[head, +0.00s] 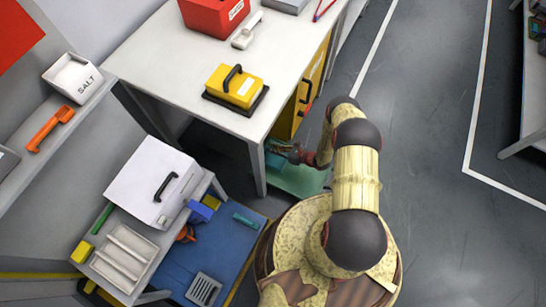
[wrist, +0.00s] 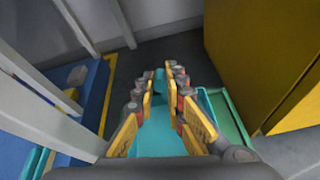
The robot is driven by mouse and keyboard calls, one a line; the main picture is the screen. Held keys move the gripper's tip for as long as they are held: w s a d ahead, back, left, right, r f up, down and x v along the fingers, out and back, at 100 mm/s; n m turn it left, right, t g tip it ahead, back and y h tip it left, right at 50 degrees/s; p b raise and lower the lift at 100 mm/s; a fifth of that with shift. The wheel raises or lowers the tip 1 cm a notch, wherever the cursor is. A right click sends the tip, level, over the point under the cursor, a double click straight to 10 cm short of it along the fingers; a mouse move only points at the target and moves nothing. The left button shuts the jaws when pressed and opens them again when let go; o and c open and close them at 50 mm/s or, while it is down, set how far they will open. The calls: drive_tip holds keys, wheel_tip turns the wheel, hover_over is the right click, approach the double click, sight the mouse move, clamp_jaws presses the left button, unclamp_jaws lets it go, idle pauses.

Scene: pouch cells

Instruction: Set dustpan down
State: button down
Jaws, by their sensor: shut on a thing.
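My gripper (wrist: 166,92) is shut on the teal dustpan (wrist: 163,138), whose teal surface shows between the yellow finger pads and beyond them on the right. In the head view my gripper (head: 293,153) is low beside the white table's front leg. A teal part of the dustpan (head: 274,160) shows just left of it, partly under the table. A flat green surface (head: 306,183) lies below the gripper; it also shows at the right in the wrist view (wrist: 231,124). Whether the dustpan touches it I cannot tell.
The white table (head: 150,60) and its leg (head: 257,170) stand close by on the left. A yellow cabinet (wrist: 265,50) is close on the right in the wrist view. A blue mat (head: 222,245) lies left of my base. Open grey floor (head: 430,150) lies right.

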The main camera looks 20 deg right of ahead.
sight(273, 156)
wheel_tip(273, 156, down, 6)
drive_tip(key=shift+f+b, duration=0.1)
drive_tip(key=shift+b, duration=1.15)
drive_tip(key=c, duration=1.9)
unclamp_jaws()
drive_tip(key=shift+o, duration=0.3)
drive_tip(key=p+v, duration=0.3)
drive_tip(key=v, duration=0.9)
drive_tip(key=shift+p, duration=0.4)
